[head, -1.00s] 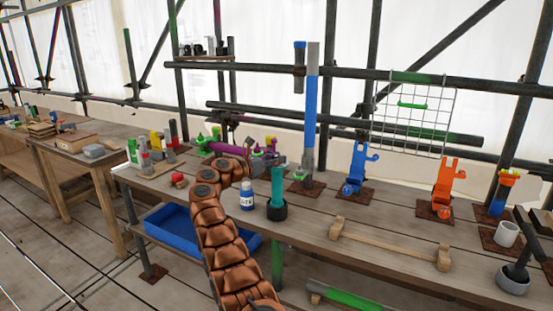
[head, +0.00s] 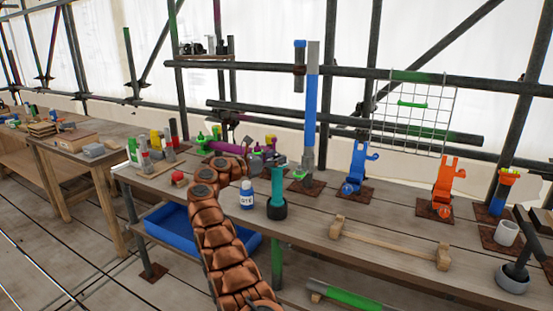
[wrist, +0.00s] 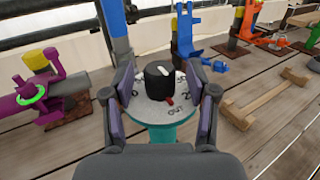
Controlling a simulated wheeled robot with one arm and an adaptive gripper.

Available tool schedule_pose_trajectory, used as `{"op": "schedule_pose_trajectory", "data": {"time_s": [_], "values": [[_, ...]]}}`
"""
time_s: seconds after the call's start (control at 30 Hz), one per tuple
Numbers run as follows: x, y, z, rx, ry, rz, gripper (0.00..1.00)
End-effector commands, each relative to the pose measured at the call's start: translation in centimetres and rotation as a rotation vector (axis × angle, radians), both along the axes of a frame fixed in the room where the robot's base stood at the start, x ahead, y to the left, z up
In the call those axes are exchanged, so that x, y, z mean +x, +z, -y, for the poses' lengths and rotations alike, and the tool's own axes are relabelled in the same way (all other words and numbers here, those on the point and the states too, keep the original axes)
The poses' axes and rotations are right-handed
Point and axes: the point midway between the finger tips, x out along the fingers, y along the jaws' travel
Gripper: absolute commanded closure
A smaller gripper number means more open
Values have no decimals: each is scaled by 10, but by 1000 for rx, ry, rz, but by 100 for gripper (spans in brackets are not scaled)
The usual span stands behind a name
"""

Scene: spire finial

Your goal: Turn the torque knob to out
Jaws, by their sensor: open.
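The torque knob (wrist: 160,80) is black and round in the wrist view. The plate tops a teal post (head: 277,184), which stands in a black base on the bench in the head view. My gripper (wrist: 159,78) is open, with one purple-grey pad on each side of the knob. A gap shows on both sides. In the head view my gripper (head: 265,154) is over the post, partly hidden.
A white-and-blue bottle (head: 247,195) stands left of the post. A blue clamp (head: 357,168), an orange clamp (head: 443,188) and a wooden bar (head: 390,241) lie to the right. A tall blue-grey post (head: 311,110) rises close behind. A purple pipe fitting (wrist: 42,97) is on the left.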

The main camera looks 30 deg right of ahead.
Motion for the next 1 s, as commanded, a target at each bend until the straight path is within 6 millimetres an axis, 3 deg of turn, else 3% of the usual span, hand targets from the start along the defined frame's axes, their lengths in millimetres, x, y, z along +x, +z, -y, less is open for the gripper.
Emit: {"op": "schedule_pose_trajectory", "data": {"time_s": [0.17,0.6,0.8,1.0], "values": [[0,-1,-20,-1,3,0,42],[-5,-1,-96,1,0,-1,42],[-6,-1,-112,0,2,-2,42],[-6,-1,-114,0,1,-2,42]]}}
